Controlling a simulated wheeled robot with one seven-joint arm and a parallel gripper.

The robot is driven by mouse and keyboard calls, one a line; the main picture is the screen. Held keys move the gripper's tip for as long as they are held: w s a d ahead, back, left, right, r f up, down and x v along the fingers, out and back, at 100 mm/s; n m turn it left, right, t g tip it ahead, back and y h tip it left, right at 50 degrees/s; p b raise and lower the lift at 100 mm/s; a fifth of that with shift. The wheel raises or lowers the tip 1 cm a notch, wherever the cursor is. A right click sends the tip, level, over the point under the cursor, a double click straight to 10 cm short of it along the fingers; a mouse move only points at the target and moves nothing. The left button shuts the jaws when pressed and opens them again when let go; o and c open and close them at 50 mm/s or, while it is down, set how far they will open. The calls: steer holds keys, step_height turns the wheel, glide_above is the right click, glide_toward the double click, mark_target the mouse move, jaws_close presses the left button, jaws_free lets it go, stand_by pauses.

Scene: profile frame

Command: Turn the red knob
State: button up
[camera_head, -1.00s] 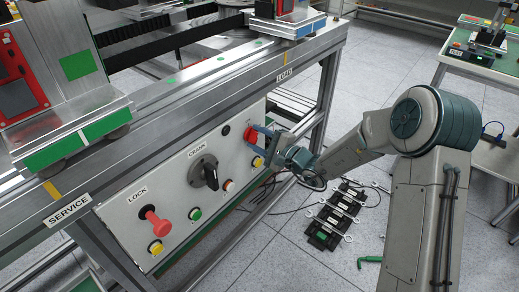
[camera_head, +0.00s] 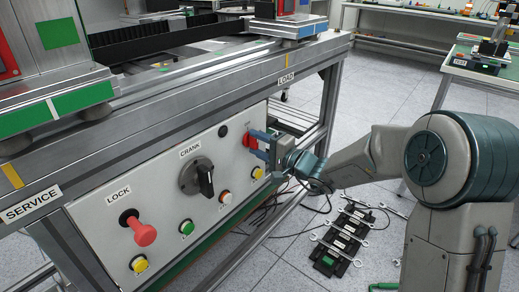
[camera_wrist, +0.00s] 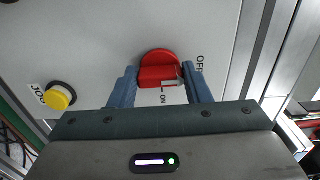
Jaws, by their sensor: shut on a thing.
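The red knob (camera_wrist: 159,58) is on the light grey panel's right part. In the wrist view its raised grip bar lies across the picture between my two blue fingers. The labels OFF and ON are to its right and below it, the ON label partly hidden. The knob also shows in the head view (camera_head: 249,141), partly hidden by the fingers. My gripper (camera_wrist: 161,78) is shut on the knob. In the head view my gripper (camera_head: 256,143) reaches it from the right.
The control panel (camera_head: 150,185) also has a black crank (camera_head: 205,180), a pink-red lock plunger (camera_head: 143,233) and several push buttons. A yellow JOG button (camera_wrist: 60,96) is near my gripper at left in the wrist view. Tools and cables lie on the floor (camera_head: 290,250).

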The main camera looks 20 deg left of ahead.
steer(key=shift+s+a, duration=0.15)
steer(key=o, duration=1)
steer(key=shift+d, duration=0.3)
steer(key=p+v, duration=0.2)
steer(key=v, duration=1.1)
steer(key=shift+s+d+f+p, duration=0.1)
steer(key=shift+s+d+p, duration=0.05)
steer(key=shift+p, duration=0.25)
